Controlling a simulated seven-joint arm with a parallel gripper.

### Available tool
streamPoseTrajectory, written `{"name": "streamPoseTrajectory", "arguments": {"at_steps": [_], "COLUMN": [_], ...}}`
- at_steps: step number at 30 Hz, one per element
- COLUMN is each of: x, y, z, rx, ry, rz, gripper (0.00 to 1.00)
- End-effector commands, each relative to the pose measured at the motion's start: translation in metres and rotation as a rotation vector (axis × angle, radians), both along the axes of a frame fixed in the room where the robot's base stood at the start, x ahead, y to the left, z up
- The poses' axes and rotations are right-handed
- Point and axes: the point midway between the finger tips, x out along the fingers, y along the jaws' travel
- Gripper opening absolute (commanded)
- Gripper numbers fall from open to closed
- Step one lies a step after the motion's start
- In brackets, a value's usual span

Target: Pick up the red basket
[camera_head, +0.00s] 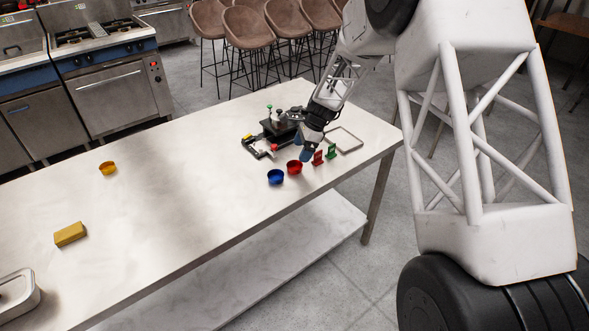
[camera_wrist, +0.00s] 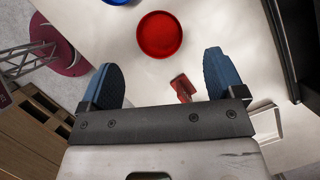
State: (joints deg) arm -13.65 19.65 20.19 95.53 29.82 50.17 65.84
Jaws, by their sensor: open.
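The red basket (camera_head: 294,167) is a small round open bowl standing on the white table, near its front edge. In the wrist view the red basket (camera_wrist: 159,35) lies just beyond my fingertips, its dark red inside facing the camera. My gripper (camera_head: 307,152) is above and just right of the basket in the head view. In the wrist view my gripper (camera_wrist: 160,62) has its two blue fingers wide apart with nothing held. The basket looks empty and apart from the fingers.
A blue basket (camera_head: 275,177) stands close left of the red one. A red stand (camera_head: 318,158) and a green stand (camera_head: 331,151) are close right. The table's left half (camera_head: 180,200) is mostly clear.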

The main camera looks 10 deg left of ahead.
Motion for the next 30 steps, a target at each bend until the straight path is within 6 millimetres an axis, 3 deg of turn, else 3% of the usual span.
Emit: {"name": "streamPoseTrajectory", "arguments": {"at_steps": [6,20,30], "x": [-0.002,-0.003,-0.008], "y": [0.005,0.007,0.019], "z": [-0.014,-0.020,-0.054], "rx": [0.000,0.000,0.000], "ry": [0.001,0.001,0.001], "rz": [0.000,0.000,0.002], "gripper": [0.88,0.88,0.88]}}
